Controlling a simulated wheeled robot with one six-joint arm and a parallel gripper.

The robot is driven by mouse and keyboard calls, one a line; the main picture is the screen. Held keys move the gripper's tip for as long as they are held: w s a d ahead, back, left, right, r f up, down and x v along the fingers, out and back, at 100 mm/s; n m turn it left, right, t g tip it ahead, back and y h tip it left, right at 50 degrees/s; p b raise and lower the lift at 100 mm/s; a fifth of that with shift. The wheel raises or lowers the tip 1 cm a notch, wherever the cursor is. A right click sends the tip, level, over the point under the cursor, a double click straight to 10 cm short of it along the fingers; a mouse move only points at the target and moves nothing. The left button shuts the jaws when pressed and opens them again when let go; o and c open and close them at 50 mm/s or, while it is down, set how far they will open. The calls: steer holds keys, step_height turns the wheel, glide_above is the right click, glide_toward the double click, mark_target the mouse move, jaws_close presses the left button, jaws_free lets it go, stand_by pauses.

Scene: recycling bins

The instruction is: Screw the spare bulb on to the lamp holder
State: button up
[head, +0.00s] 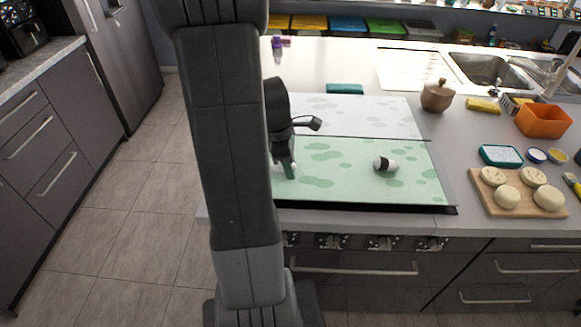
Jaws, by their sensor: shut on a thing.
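A small white-and-dark rounded object (385,164) lies on the right part of the green patterned mat. I cannot tell whether it is the spare bulb or the lamp holder. My gripper (288,170) points down over the left part of the same mat, well left of that object and apart from it. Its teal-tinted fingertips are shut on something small. My arm and the fingers hide most of it, so I cannot tell what it is. No other bulb or holder can be made out.
A wooden board (515,195) with several pale round buns is at the right. A brown lidded pot (437,96), an orange container (543,121) and a sink (487,70) stand behind. A teal item (345,89) lies behind the grey-white mat (350,115). The mat's middle is clear.

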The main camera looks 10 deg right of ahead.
steer(key=shift+r, duration=0.1)
stand_by(0.3)
steer(key=shift+r+p, duration=2.2)
steer(key=shift+r, duration=0.3)
steer(key=shift+o, duration=1.3)
steer(key=shift+c, duration=1.1)
